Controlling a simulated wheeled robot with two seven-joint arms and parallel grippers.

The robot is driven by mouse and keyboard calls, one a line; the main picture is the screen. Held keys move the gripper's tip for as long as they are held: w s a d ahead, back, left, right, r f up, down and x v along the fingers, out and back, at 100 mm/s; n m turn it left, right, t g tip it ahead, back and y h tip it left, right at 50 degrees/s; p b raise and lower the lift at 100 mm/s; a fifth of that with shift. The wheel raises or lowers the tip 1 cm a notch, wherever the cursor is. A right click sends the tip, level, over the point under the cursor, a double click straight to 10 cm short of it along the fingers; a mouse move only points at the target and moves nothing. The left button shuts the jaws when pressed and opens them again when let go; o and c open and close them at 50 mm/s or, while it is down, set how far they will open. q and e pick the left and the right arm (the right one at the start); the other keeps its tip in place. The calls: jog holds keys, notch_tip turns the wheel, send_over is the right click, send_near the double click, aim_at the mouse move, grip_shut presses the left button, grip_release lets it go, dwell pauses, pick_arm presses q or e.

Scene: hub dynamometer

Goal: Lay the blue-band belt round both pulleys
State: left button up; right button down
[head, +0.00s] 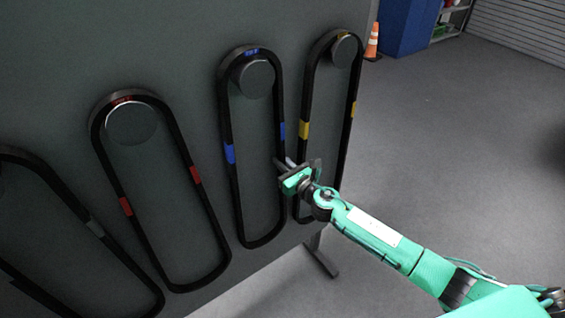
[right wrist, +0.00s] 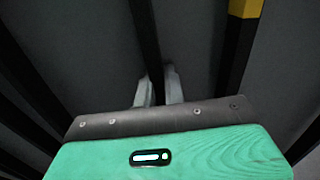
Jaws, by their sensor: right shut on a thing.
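The blue-band belt (head: 230,154) is a long black loop with blue bands on both strands. It hangs over a round dark peg (head: 256,79) on a grey board. My right gripper (head: 285,164) is at its right strand, a little below the right blue band. In the right wrist view the belt's strand (right wrist: 147,42) runs between the two pale fingers (right wrist: 158,90), which are shut on it. My left gripper is not in view. The two pulleys cannot be made out in either view.
On the same board (head: 180,50) hang a red-band belt (head: 126,206), a yellow-band belt (head: 304,130) close to the right of my gripper, and a grey-band belt (head: 95,228). An orange cone (head: 372,42) stands behind.

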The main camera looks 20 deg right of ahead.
jog(key=v, duration=1)
dwell(0.6)
